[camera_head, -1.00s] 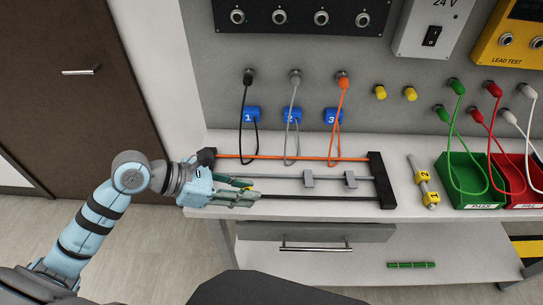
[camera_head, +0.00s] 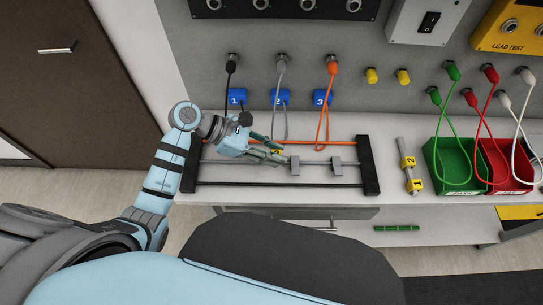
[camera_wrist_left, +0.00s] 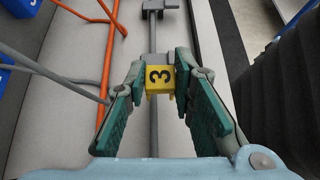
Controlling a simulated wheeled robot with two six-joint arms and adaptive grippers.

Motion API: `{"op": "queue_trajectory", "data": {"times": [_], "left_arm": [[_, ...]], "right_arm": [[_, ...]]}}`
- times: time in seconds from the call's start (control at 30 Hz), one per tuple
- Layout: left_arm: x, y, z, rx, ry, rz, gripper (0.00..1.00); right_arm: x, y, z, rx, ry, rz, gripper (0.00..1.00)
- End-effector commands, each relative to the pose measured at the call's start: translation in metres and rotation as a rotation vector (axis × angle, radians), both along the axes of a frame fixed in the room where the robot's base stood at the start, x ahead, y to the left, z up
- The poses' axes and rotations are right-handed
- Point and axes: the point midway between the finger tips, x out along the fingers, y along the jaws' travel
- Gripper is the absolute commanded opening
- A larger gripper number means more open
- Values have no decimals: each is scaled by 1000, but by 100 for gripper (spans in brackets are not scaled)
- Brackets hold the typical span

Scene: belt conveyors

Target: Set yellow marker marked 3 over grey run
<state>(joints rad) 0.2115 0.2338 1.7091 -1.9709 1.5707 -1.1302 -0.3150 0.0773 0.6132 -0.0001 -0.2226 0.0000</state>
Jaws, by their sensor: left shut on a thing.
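The yellow marker marked 3 (camera_wrist_left: 160,78) is pinched between the fingertips of my left gripper (camera_wrist_left: 158,85), its number facing the wrist camera. In the head view only a bit of the yellow marker (camera_head: 276,152) shows between the fingers of the left gripper (camera_head: 272,151). The grey run (camera_head: 225,163) is the middle rod of a black-ended frame. In the wrist view the grey run (camera_wrist_left: 153,128) passes in line beneath the marker; whether they touch I cannot tell. The marker is just left of the first grey block (camera_head: 294,166). My right gripper is out of view.
A second grey block (camera_head: 337,167) sits on the same rod. An orange rod (camera_head: 340,142) lies behind and a black rod (camera_head: 270,184) in front. Leads hang behind. Markers 1 and 2 sit on a grey stick (camera_head: 401,149) beside the green bin (camera_head: 440,185).

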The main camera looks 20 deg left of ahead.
Motion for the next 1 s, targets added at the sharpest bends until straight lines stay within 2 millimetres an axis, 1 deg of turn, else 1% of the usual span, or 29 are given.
{"op": "queue_trajectory", "data": {"times": [0.03, 0.1, 0.17, 0.2, 0.27, 0.37, 0.57, 0.6, 0.67, 0.7, 0.73, 1.0], "left_arm": [[0, 0, -11, 0, 6, 2, 11], [1, 1, -24, 0, 5, 3, 11], [1, 1, -31, 0, 3, 2, 11], [1, 1, -33, 1, 2, 3, 9], [1, 1, -33, 2, 1, 3, 9], [1, 1, -33, 2, 1, 3, 8], [1, 1, -38, 2, 0, 2, 8], [1, 1, -38, 2, 1, 3, 24], [1, 1, -37, 1, 1, 2, 34], [1, 1, -36, 1, 1, 2, 40], [1, 1, -36, 1, 1, 2, 43], [1, 1, -36, 1, 1, 2, 43]], "right_arm": [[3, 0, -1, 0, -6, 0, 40], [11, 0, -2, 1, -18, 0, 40], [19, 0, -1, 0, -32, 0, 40], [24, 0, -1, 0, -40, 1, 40], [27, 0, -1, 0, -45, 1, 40], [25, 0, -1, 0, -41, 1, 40], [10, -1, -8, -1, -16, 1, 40], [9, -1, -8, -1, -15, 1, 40], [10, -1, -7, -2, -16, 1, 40], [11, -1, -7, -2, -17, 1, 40], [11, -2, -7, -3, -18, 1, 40], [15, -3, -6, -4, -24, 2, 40]]}}
